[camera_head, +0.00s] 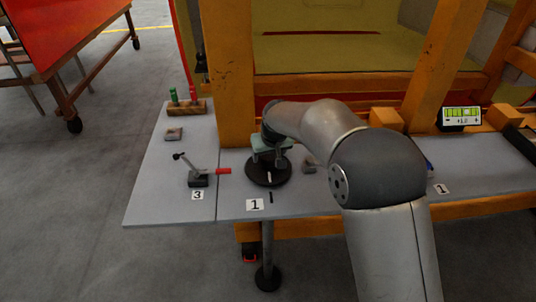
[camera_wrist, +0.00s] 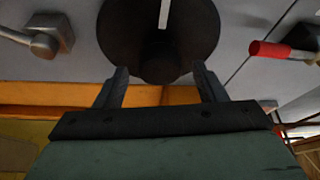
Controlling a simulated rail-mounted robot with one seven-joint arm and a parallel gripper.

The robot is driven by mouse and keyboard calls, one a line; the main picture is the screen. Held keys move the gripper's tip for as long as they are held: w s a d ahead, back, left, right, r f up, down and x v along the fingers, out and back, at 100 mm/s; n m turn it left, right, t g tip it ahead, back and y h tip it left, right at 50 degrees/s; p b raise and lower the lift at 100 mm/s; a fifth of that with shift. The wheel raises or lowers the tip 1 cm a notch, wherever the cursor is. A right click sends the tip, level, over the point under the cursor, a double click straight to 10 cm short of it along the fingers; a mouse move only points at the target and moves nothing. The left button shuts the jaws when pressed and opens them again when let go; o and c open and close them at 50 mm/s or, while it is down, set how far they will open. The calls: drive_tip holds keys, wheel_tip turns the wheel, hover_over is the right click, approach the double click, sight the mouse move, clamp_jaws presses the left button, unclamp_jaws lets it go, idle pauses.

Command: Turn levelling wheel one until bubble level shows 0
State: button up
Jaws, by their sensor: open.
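Levelling wheel one is a black disc (camera_head: 268,178) with a white mark, behind a label "1" (camera_head: 254,204) on the grey table. The wheel (camera_wrist: 125,30) fills the top middle of the wrist view, its white stripe pointing away from its dark hub (camera_wrist: 162,66). My gripper (camera_head: 268,158) is over the wheel. In the wrist view my gripper (camera_wrist: 160,76) is open, its fingers apart on either side of the hub; contact is not clear. The bubble level display (camera_head: 461,117) at the right shows green-yellow bars and a small reading that looks like +1 point something.
A red-handled lever (camera_head: 200,178) by label "3" (camera_head: 197,195) stands left of the wheel. A small grey lever block (camera_head: 309,163) is right of it. A wooden block with green and red pegs (camera_head: 187,106) is behind left. An orange post (camera_head: 235,75) rises behind.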

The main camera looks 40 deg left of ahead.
drive_tip(key=shift+x, duration=1.25)
drive_tip(key=c, duration=1.4)
